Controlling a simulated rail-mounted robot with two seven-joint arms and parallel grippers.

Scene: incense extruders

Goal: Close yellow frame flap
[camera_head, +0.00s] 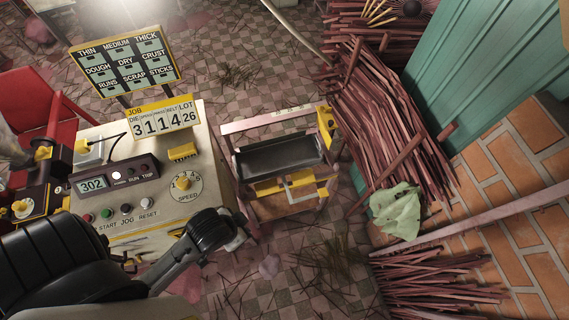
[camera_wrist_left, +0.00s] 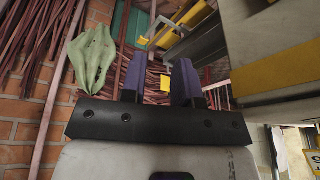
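A pale frame (camera_head: 268,121) with a dark trough (camera_head: 280,158) stands right of the control console. A yellow plate (camera_head: 326,122) stands up at its right side. Yellow bars and a pale U-shaped handle (camera_head: 303,192) are at its front. Which yellow part is the flap, I cannot tell for certain. My left gripper (camera_wrist_left: 160,80) is open, with its two dark fingers apart and nothing held. In the head view my left wrist hides the fingertips, below and left of the frame. My right gripper is not in view.
The console (camera_head: 150,215) with its knob and counter sits close left of the frame. Bundles of reddish sticks (camera_head: 385,120), a green leaf (camera_head: 396,211) and a brick surface (camera_head: 520,180) lie to the right. The checkered floor in front has scattered twigs.

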